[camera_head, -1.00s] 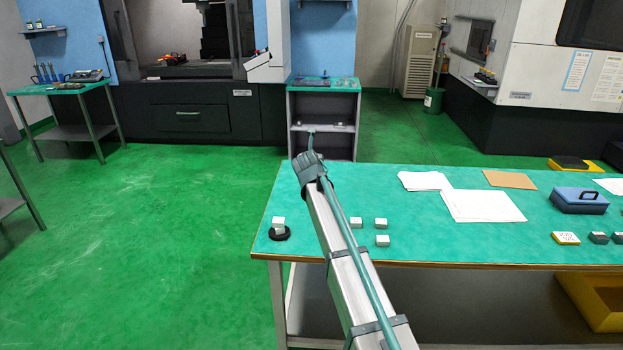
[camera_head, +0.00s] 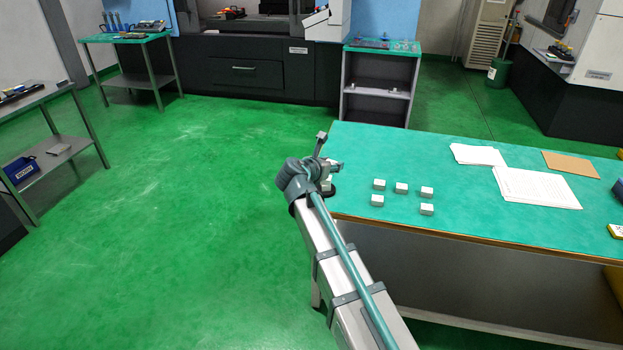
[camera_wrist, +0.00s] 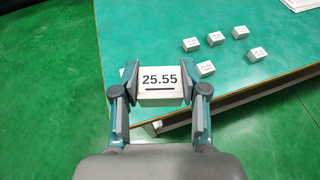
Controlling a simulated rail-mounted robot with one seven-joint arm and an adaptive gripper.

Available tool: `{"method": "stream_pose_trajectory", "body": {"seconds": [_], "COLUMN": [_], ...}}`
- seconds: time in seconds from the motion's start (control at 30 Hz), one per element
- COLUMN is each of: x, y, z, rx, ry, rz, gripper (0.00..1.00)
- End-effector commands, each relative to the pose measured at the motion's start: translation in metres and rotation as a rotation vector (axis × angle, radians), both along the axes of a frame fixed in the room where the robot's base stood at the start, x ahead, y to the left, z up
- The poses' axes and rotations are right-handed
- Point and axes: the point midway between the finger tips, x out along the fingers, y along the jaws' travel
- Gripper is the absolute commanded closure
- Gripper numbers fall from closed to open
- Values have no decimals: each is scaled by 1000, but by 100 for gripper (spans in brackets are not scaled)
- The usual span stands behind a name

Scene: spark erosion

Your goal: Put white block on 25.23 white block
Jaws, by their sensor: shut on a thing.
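My gripper (camera_wrist: 159,92) is shut on a white block (camera_wrist: 159,80) marked 25.55, near the table's left corner. In the head view my gripper (camera_head: 331,166) is beside and above a black round base (camera_head: 329,193), mostly hidden by my arm. I cannot tell whether the held block touches anything. Several other white blocks stand loosely grouped on the green table, such as one at the front right (camera_head: 427,209) and one at the front left (camera_head: 377,201). In the wrist view they are to the right of my gripper, one nearest (camera_wrist: 206,68). Their markings are too small to read.
The green table (camera_head: 480,215) has white papers (camera_head: 535,187) and a brown sheet (camera_head: 571,164) right of the blocks. A grey cabinet (camera_head: 378,90) stands behind it. Green floor (camera_head: 180,210) to the left is open. A shelf table (camera_head: 40,130) stands at far left.

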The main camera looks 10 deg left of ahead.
Motion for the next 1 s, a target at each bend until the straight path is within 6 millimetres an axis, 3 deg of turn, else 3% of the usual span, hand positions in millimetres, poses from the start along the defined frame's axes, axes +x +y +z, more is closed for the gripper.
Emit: {"method": "stream_pose_trajectory", "body": {"seconds": [0.23, 0.63, 0.8, 1.0], "x": [6, 88, 109, 122], "y": [-9, 15, 21, 24], "z": [0, -36, -65, -84], "rx": [-1, -2, -1, 1], "ry": [0, 3, 2, 1], "rz": [-99, -99, -99, -98], "gripper": [100, 100, 100, 100]}}
